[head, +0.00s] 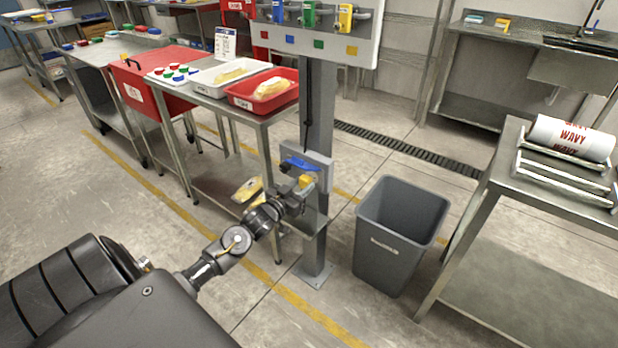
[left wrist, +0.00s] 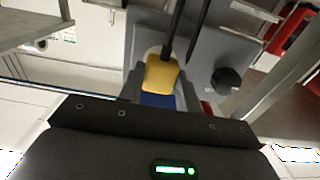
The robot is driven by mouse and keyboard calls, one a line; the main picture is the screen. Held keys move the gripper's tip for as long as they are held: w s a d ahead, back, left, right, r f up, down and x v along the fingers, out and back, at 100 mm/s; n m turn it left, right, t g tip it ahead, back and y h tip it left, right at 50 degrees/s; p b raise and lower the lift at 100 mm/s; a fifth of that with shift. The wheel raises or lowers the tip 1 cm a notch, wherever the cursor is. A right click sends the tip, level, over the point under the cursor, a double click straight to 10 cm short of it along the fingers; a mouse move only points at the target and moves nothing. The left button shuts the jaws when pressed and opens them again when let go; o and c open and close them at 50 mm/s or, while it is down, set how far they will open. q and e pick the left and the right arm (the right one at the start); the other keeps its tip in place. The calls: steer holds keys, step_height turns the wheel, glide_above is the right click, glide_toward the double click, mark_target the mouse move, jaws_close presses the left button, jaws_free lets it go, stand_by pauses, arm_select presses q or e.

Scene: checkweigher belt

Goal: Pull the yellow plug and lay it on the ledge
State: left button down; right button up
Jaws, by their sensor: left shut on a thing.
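The yellow plug (head: 307,181) is at the grey box (head: 322,161) on the post, at the tip of my left arm. My left gripper (head: 298,188) is shut on it. In the left wrist view the yellow plug (left wrist: 160,74) sits between the fingers, with a black cord running from it and a blue part (left wrist: 157,100) just below. Whether the plug is seated in a socket or free of it is hidden. A blue piece (head: 299,163) shows above the gripper on the box. My right gripper is out of view.
The grey post (head: 318,110) carries a panel with coloured valves. A steel table (head: 205,98) with a red tray (head: 243,103) stands left of it. A grey bin (head: 385,255) stands to the right. A black knob (left wrist: 227,81) is beside the plug.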

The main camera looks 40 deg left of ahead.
mark_target(303, 185)
arm_select(q)
steer(key=shift+s+d+r+p, duration=0.1)
steer(key=shift+s+p, duration=1.15)
steer(key=shift+s, duration=0.75)
